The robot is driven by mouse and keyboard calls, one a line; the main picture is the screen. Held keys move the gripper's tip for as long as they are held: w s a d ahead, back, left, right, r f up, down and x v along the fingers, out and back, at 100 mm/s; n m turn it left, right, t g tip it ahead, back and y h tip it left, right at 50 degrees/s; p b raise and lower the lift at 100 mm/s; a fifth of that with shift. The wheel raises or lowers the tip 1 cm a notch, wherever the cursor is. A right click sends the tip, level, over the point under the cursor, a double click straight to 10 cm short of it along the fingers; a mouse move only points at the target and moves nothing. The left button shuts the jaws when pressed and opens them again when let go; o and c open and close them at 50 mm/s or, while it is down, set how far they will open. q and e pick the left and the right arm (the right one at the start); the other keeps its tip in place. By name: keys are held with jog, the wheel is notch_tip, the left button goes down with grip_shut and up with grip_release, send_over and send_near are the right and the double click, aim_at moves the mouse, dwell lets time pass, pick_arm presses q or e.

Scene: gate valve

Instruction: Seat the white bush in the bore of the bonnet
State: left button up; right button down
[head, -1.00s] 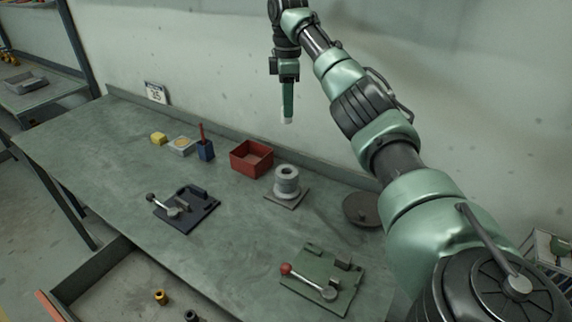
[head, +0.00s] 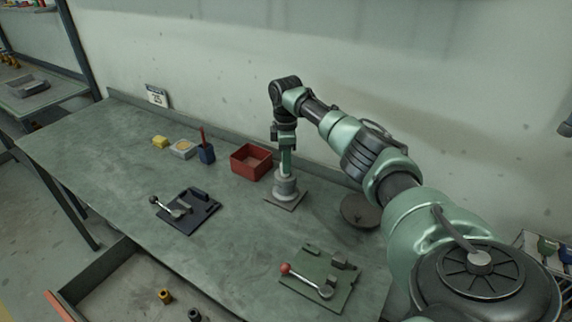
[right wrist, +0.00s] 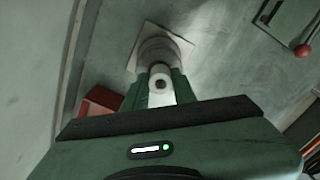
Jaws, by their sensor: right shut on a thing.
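The bonnet (head: 285,190) is a grey stepped cylinder on a square plate on the bench; it also shows in the right wrist view (right wrist: 158,50). My right gripper (head: 286,172) points straight down, with its fingertips at the top of the bonnet. In the right wrist view its green fingers (right wrist: 161,92) are shut on the white bush (right wrist: 160,84), which has a dark hole in its end. The bush appears in line with the bonnet's top, but I cannot tell whether it has entered the bore. My left gripper is out of view.
A red box (head: 251,162) stands close left of the bonnet. A dark round disc (head: 361,211) lies to its right. A green fixture (head: 320,280) with a red-knobbed lever and a dark fixture (head: 187,211) lie in front. The bench between them is clear.

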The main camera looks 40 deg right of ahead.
jog(key=shift+s+f, duration=0.1)
jog(key=shift+f, duration=0.55)
jog(key=shift+s+a+f, duration=0.1)
jog(key=shift+s+f, duration=0.1)
jog(key=shift+f, duration=0.25)
jog(key=c, duration=1.4)
grip_release()
jog(key=shift+w+f, duration=0.1)
jog(key=shift+o, duration=1.2)
jog(key=shift+w, duration=0.1)
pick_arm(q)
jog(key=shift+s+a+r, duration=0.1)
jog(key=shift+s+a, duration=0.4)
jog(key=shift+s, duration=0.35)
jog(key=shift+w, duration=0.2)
pick_arm(e)
jog(key=shift+w+r, duration=0.2)
pick_arm(q)
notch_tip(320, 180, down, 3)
jog(key=b, duration=0.3)
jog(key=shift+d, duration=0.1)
pick_arm(e)
notch_tip(320, 180, up, 12)
